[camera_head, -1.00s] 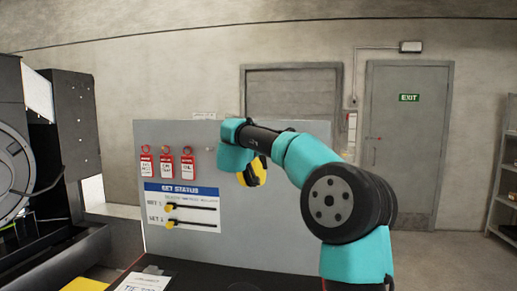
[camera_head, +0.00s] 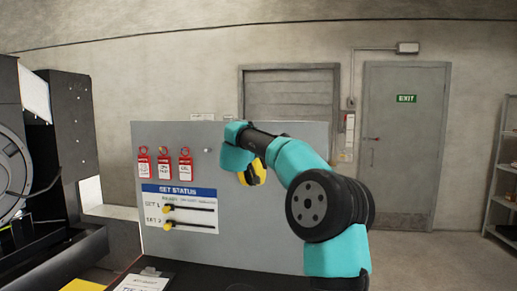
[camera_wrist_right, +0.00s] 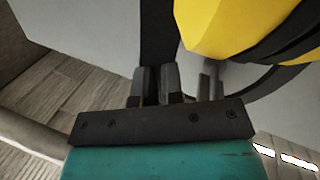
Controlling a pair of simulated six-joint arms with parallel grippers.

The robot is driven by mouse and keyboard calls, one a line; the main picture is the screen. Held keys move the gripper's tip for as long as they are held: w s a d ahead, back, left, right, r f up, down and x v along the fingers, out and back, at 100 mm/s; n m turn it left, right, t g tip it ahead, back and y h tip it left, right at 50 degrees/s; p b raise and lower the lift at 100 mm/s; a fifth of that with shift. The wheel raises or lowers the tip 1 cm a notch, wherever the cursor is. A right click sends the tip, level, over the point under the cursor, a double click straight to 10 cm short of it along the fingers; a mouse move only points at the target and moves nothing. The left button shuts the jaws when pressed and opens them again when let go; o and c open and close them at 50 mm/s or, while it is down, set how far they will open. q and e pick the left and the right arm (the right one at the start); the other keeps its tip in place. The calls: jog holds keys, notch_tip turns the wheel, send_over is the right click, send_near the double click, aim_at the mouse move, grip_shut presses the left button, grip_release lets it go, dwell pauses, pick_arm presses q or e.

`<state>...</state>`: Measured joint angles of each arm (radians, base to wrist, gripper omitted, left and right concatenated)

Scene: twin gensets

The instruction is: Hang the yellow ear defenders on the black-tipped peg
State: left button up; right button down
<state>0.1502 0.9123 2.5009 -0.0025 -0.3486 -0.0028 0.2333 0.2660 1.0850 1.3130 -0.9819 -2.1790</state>
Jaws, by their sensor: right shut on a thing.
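The yellow ear defenders (camera_head: 256,172) show partly below my right wrist in front of the grey board in the head view. A yellow cup with black padding (camera_wrist_right: 225,25) fills the upper right of the right wrist view. My right gripper (camera_wrist_right: 157,80) is shut on the black headband (camera_wrist_right: 158,35), which rises from between its fingers. In the head view its fingers are hidden behind my teal wrist. A small pale peg-like knob (camera_head: 207,150) sticks out of the board left of my wrist. I cannot make out a black tip on any peg. My left gripper is not in view.
The grey board (camera_head: 285,240) carries several red tags (camera_head: 164,165) and a SET STATUS panel (camera_head: 180,208) with yellow and black sliders. Dark machinery (camera_head: 65,130) stands at the left. A dark tabletop (camera_head: 200,275) lies below the board.

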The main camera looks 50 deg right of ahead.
jog(key=shift+w+d+f, duration=0.2)
jog(key=shift+d+f, duration=0.05)
jog(key=shift+f, duration=0.25)
dwell(0.4)
jog(key=c, duration=1.2)
grip_release()
jog(key=shift+d, duration=0.1)
jog(key=shift+o, duration=0.2)
jog(key=v, duration=1.7)
jog(key=shift+a, duration=0.2)
jog(key=shift+s, duration=0.15)
